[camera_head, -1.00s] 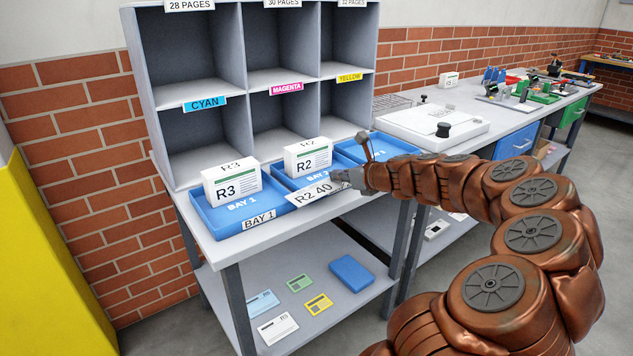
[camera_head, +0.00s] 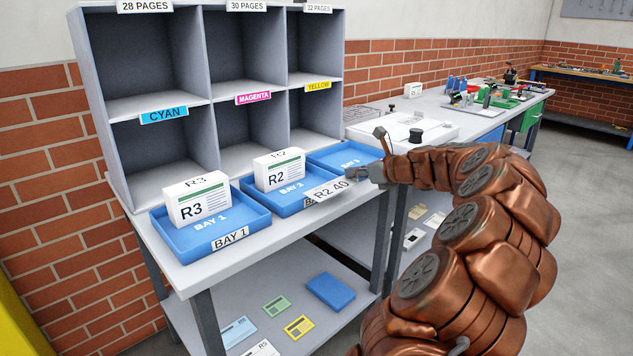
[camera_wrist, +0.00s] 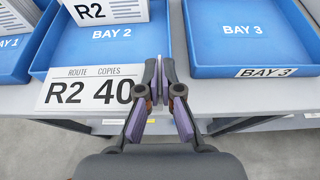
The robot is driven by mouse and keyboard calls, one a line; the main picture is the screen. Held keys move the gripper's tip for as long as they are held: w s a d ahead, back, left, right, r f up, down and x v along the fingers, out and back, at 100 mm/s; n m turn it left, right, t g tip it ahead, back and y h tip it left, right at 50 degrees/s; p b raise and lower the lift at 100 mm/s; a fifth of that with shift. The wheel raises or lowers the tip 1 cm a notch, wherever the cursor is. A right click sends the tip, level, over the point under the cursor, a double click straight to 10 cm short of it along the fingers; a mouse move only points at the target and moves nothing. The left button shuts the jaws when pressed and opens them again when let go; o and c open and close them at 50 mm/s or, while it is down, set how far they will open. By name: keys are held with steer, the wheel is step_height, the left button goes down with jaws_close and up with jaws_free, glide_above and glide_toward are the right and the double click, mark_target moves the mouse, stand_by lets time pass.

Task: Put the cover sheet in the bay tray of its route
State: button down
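The white cover sheet (camera_head: 328,189), printed R2 40, is held at its right edge by my gripper (camera_head: 364,174). The wrist view shows the sheet (camera_wrist: 88,92) left of the closed fingers (camera_wrist: 158,85), in front of the Bay 2 tray's front rim; its exact height is unclear. The blue Bay 2 tray (camera_head: 262,197) holds a white R2 stack (camera_head: 279,169). The blue Bay 1 tray (camera_head: 235,231) on the left holds an R3 stack (camera_head: 197,199). The Bay 3 tray (camera_head: 340,153) on the right looks empty. The sheet hides part of Bay 2's front label.
A grey pigeonhole rack (camera_head: 215,95) stands behind the trays. A lower shelf (camera_head: 300,305) holds several coloured cards and a blue block (camera_head: 331,291). A white board with a black knob (camera_head: 416,135) lies on the bench to the right.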

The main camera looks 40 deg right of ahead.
steer(key=w, duration=0.3)
steer(key=w+a, duration=0.1)
steer(key=w, duration=0.2)
steer(key=w+a+f, duration=0.1)
steer(key=w, duration=0.2)
steer(key=shift+w+a+b, duration=0.1)
steer(key=shift+w+b, duration=0.2)
steer(key=shift+w, duration=0.05)
steer(key=shift+f+b, duration=0.45)
steer(key=shift+f, duration=1.35)
steer(key=c, duration=1.3)
jaws_free()
steer(key=shift+s+r, duration=0.2)
steer(key=shift+s, duration=0.05)
steer(key=p+v, duration=0.1)
steer(key=v, duration=1)
steer(key=shift+s+r, duration=0.1)
steer(key=shift+s, duration=0.1)
